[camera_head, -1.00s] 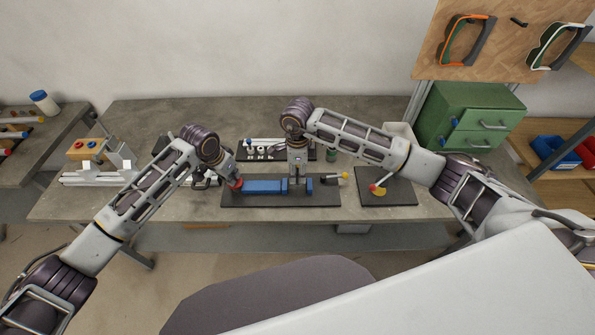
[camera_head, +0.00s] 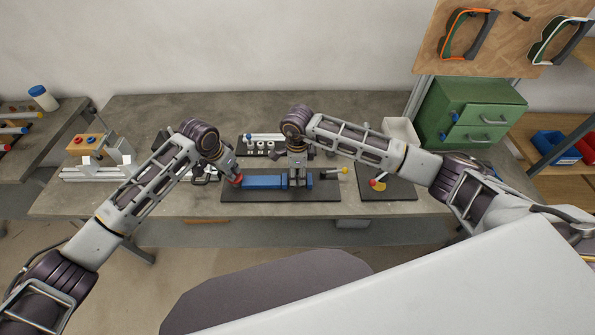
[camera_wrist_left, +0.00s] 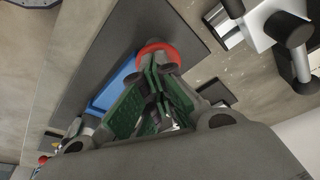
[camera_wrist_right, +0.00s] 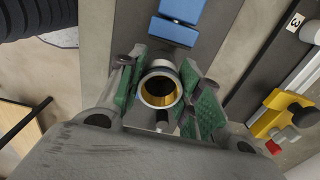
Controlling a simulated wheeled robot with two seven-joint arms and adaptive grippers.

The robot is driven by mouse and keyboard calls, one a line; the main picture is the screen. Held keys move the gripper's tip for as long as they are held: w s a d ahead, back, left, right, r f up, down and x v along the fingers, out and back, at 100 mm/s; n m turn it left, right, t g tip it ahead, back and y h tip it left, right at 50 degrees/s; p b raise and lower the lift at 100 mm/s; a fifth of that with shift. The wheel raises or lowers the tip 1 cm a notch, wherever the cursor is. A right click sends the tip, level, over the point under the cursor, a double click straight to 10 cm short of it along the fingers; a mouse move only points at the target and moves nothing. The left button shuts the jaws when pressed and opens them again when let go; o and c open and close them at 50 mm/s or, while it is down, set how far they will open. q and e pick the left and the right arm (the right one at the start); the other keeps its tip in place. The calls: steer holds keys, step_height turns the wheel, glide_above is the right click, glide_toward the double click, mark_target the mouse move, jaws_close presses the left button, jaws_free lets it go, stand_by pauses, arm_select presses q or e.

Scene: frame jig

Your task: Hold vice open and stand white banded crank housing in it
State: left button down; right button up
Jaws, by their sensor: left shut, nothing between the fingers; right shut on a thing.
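The blue vice (camera_head: 262,182) lies on a dark base plate, with a red knob (camera_head: 237,181) at its left end. My left gripper (camera_head: 233,175) is shut with nothing between its fingers; the fingertips are against or over the red ring (camera_wrist_left: 157,47). My right gripper (camera_head: 298,182) points down over the gap at the right part of the vice. It is shut on the white banded crank housing (camera_wrist_right: 160,86), a white tube with a dark band and brass-coloured bore. The housing stands upright beside a blue jaw (camera_wrist_right: 178,30). Its lower end is hidden, so I cannot tell if it touches the vice.
A dark plate with a yellow and red fixture (camera_head: 377,184) lies right of the vice. A rack with several small parts (camera_head: 262,146) stands behind. A green drawer cabinet (camera_head: 468,115) is at the back right. The table's left front is clear.

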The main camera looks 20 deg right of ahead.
arm_select(q)
steer(key=shift+s+a+f, duration=0.1)
steer(key=shift+s+f, duration=0.15)
steer(key=shift+f, duration=0.3)
arm_select(e)
steer(key=shift+f, duration=0.2)
steer(key=o, duration=1.2)
steer(key=shift+c, duration=0.2)
steer(key=shift+r, duration=0.1)
step_height(320, 180, up, 12)
steer(key=shift+s, duration=0.15)
arm_select(q)
steer(key=shift+r+p, duration=0.4)
arm_select(e)
steer(key=shift+r, duration=0.35)
